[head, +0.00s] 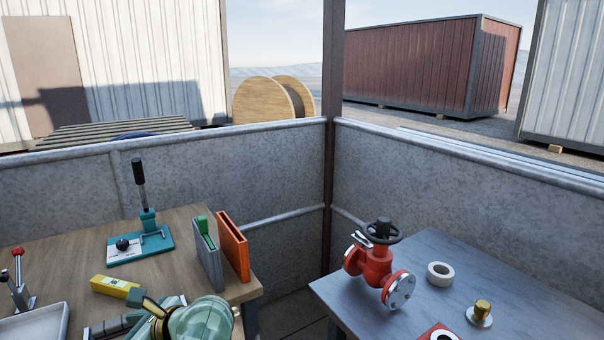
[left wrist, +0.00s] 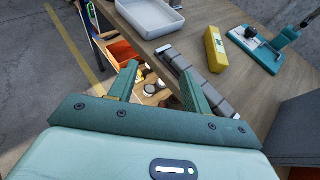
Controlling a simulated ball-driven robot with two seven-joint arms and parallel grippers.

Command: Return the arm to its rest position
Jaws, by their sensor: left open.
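My left gripper (left wrist: 158,85) shows in the left wrist view with its two green fingers spread apart and nothing between them. It is over the front edge of the wooden table, with a drawer or box of small items below. In the head view, part of my green arm shows at the bottom, left of centre, in front of that table. The red valve (head: 376,266) with a black handwheel (head: 383,231) stands on the grey table at the right, well apart from my arm. My right gripper is not in view.
The wooden table (head: 185,222) holds a teal lever press (head: 143,243), a yellow block (head: 117,287), grey and orange upright holders (head: 233,247) and a white tray (head: 38,324). A gap separates the tables.

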